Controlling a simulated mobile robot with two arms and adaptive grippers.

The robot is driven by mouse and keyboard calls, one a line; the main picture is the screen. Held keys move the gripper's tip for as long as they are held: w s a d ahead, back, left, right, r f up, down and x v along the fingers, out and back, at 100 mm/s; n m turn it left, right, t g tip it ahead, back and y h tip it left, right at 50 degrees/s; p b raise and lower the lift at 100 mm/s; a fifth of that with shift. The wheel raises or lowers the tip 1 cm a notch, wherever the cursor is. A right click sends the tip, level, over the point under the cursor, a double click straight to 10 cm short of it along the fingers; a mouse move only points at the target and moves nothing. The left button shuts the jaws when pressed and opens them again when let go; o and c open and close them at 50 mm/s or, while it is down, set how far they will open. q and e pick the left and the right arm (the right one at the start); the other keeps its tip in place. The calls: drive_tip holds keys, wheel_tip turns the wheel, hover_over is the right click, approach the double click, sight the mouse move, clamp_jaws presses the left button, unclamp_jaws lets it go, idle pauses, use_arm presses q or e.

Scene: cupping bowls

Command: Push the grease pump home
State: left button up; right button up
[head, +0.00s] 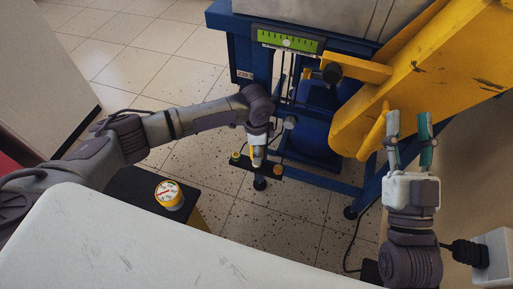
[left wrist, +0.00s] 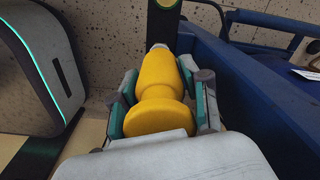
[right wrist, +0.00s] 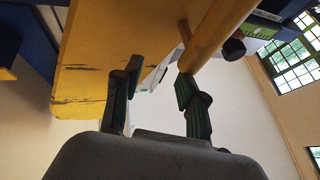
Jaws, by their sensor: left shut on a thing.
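A yellow knob-shaped handle, seemingly the grease pump's (left wrist: 160,85), stands between the teal-padded fingers of my left gripper (left wrist: 160,108), which is shut on it. In the head view my left gripper (head: 257,150) points down at the handle, above a dark bar (head: 270,170) beside the blue machine frame. The gripper hides part of the handle there. My right gripper (head: 409,125) is open beside the yellow machine arm (head: 425,75). A yellow rod (head: 374,132) lies just left of its fingers. In the right wrist view the rod (right wrist: 218,32) reaches the right finger; I cannot tell if they touch.
The blue machine frame (head: 238,55) carries a green gauge (head: 287,39) at the top. A white surface (head: 150,245) fills the near left. A dark cable (head: 358,238) runs on the tiled floor.

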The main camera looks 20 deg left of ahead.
use_arm(q)
drive_tip(key=shift+f, duration=0.5)
use_arm(e)
drive_tip(key=shift+s+f+t, duration=0.15)
drive_tip(key=shift+t, duration=0.15)
use_arm(q)
drive_tip(key=shift+f+b, duration=0.3)
drive_tip(key=shift+f, duration=0.1)
use_arm(e)
drive_tip(key=shift+s+r+t+y, duration=0.15)
drive_tip(key=shift+s+r+t, duration=0.15)
drive_tip(key=shift+r, duration=0.2)
drive_tip(key=shift+s+r+t+y, duration=0.2)
drive_tip(key=shift+r+t, duration=0.1)
drive_tip(key=shift+r, duration=0.15)
use_arm(q)
drive_tip(key=o, duration=1.2)
wheel_tip(320, 180, up, 12)
